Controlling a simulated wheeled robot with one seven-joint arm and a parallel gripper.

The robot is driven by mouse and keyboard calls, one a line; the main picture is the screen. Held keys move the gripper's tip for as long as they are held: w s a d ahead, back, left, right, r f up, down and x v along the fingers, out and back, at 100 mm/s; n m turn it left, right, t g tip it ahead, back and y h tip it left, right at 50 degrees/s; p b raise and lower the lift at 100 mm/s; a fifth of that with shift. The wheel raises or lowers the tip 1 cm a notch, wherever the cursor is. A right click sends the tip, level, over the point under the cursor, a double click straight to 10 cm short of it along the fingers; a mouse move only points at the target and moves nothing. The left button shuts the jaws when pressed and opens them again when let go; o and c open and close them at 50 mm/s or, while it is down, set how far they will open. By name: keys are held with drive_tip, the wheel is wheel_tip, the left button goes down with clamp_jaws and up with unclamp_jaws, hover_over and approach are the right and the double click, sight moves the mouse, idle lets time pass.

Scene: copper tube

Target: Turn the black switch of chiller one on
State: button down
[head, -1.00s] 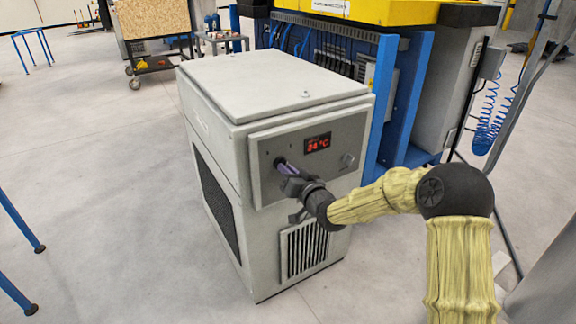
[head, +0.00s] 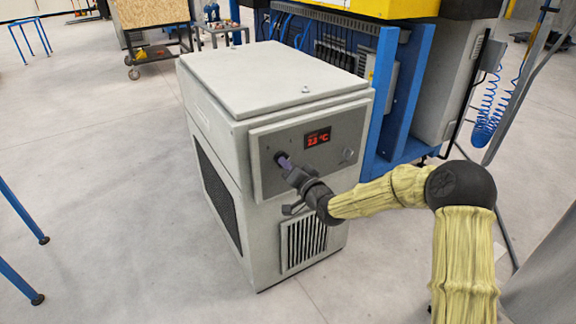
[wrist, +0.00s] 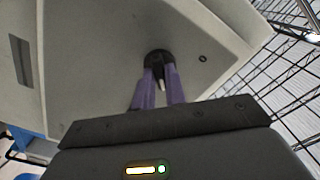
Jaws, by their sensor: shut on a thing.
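The chiller (head: 270,85) is a pale grey box with a grey front panel and a red lit display (head: 317,138) that seems to read 23 °C. Its black switch (wrist: 158,57) is a round dark knob with a pale pointer mark, on the left of the panel. In the head view the switch is mostly hidden by my gripper (head: 284,161). In the wrist view my gripper (wrist: 159,76) has its two purple fingers on either side of the knob's grip, shut on it. The pale mark shows between the fingers.
A small round fitting (head: 348,155) sits at the panel's right, with a vent grille (head: 303,245) below. A blue frame with a yellow-topped machine (head: 385,12) stands close behind. Blue table legs (head: 20,245) are at the left. The floor left of the chiller is clear.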

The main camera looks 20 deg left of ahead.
drive_tip(key=shift+f, duration=0.1)
drive_tip(key=c, duration=1.4)
unclamp_jaws()
drive_tip(key=shift+c, duration=0.2)
drive_tip(key=p+v, duration=0.2)
drive_tip(key=v, duration=1.5)
drive_tip(key=shift+s, duration=0.2)
drive_tip(key=shift+d, duration=0.2)
